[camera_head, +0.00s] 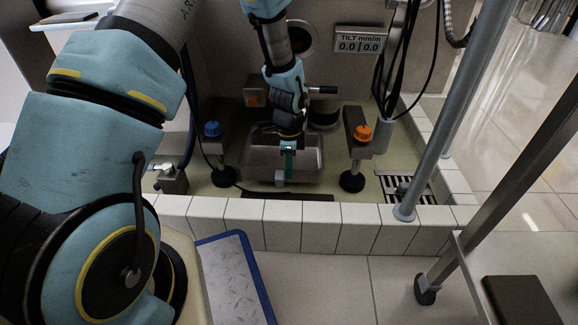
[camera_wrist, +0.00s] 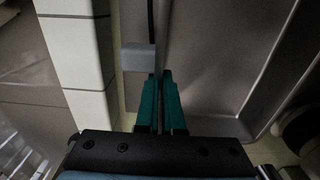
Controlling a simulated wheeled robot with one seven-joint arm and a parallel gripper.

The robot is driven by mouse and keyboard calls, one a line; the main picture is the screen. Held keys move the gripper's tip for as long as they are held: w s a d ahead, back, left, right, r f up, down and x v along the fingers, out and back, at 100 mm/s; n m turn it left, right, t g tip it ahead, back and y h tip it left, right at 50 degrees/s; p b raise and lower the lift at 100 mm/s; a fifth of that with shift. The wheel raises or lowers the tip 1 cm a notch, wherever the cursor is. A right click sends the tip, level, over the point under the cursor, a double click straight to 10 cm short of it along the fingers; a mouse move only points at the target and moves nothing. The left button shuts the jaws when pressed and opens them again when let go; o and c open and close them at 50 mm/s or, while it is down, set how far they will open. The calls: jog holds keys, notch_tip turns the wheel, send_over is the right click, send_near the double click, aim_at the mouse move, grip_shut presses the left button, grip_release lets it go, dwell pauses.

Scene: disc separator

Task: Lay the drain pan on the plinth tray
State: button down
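The drain pan (camera_head: 312,160) is a grey rectangular pan inside the tiled plinth tray (camera_head: 325,213), between two machine feet. My gripper (camera_head: 289,166) points down at the pan's front wall. In the wrist view, its green fingers (camera_wrist: 160,88) stand close together on either side of the thin rim and appear shut on it. The pan's inside (camera_wrist: 225,50) lies to the right of the fingers. A small light grey block (camera_wrist: 138,57) sits outside the wall, left of the fingertips. I cannot tell whether the pan touches the tray floor. My arm hides part of the pan's back.
A foot with a blue cap (camera_head: 212,130) stands left of the pan, and one with an orange cap (camera_head: 362,133) stands right. A slotted drain grate (camera_head: 408,187) and a grey post (camera_head: 440,130) are farther right. A blue-edged step (camera_head: 235,275) lies in front.

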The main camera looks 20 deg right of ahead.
aim_at(289, 182)
jog(key=shift+f+b, duration=0.5)
jog(key=shift+f, duration=0.95)
jog(key=shift+f, duration=0.3)
jog(key=c, duration=1)
grip_release()
jog(key=shift+o, duration=0.2)
notch_tip(289, 182, up, 11)
jog(key=p, duration=0.5)
jog(key=shift+f+p, duration=0.1)
jog(key=shift+p, duration=0.25)
